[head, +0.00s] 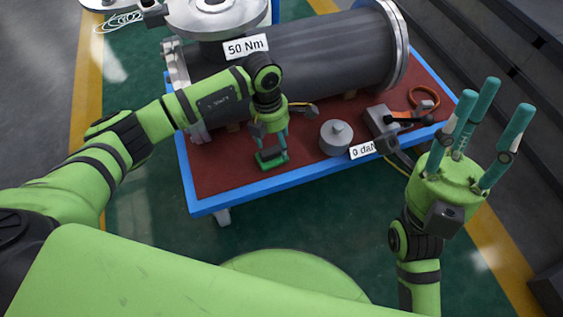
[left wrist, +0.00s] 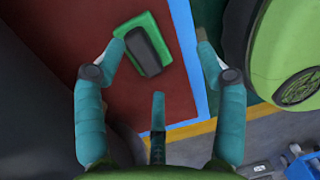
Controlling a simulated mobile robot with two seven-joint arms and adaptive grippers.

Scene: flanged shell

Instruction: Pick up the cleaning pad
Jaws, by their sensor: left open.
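The cleaning pad (head: 272,163) is a small green block with a dark grip on top, lying on the red table top near its front edge. In the left wrist view the pad (left wrist: 163,38) lies beyond the fingertips, nearer the left finger. My left gripper (head: 270,142) points down just above the pad, and its fingers partly cover it. In the left wrist view the left gripper (left wrist: 158,48) has its fingers spread wide with nothing between them; whether the left fingertip touches the pad is unclear. My right gripper (head: 495,120) points up, open and empty, right of the table.
The blue-edged red table (head: 232,187) carries a large grey flanged shell (head: 330,55) behind the pad. A grey cylindrical weight (head: 336,138), an orange-and-grey tool (head: 395,118) and an orange ring (head: 424,97) sit to the right. Green floor (head: 160,220) lies free in front.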

